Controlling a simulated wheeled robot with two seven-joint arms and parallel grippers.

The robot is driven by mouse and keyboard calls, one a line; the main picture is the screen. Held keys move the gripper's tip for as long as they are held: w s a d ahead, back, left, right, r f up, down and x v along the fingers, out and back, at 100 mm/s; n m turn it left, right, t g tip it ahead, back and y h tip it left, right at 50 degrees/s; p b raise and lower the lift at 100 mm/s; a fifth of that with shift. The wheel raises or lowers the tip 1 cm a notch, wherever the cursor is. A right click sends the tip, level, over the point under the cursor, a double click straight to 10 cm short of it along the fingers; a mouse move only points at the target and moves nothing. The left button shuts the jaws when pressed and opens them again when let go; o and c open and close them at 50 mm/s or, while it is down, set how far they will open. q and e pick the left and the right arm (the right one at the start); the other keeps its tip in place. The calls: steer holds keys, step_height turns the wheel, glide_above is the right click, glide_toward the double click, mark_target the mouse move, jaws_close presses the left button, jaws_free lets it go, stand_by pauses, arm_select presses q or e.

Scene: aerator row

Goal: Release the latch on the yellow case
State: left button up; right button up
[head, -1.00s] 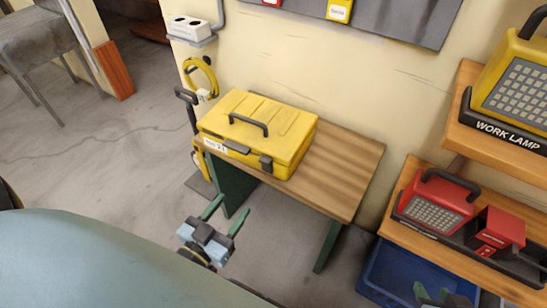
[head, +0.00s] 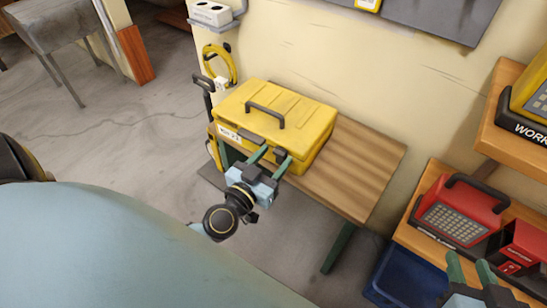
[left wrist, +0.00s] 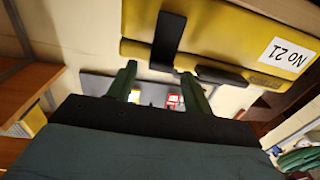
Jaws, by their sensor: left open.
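The yellow case (head: 300,117) sits closed on the wooden table, with a black carry handle on its lid. Its black latch (head: 281,153) is on the front face, partly hidden by my left gripper (head: 272,156). My left gripper is open, with its fingers pointing at the case front. In the left wrist view the case appears upside down, and the latch (left wrist: 168,40) lies just beyond and roughly between the fingertips (left wrist: 161,76). I cannot tell whether they touch it. My right gripper (head: 471,264) is open and empty at the lower right, away from the case.
The wooden table (head: 365,165) has bare room right of the case. A shelf at right holds a red lamp (head: 460,208) and a red box (head: 520,245), with a blue bin (head: 400,275) below. A yellow hose (head: 220,62) hangs on the wall.

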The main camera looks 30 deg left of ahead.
arm_select(q)
steer(key=shift+w, duration=0.4)
steer(key=shift+c, duration=0.4)
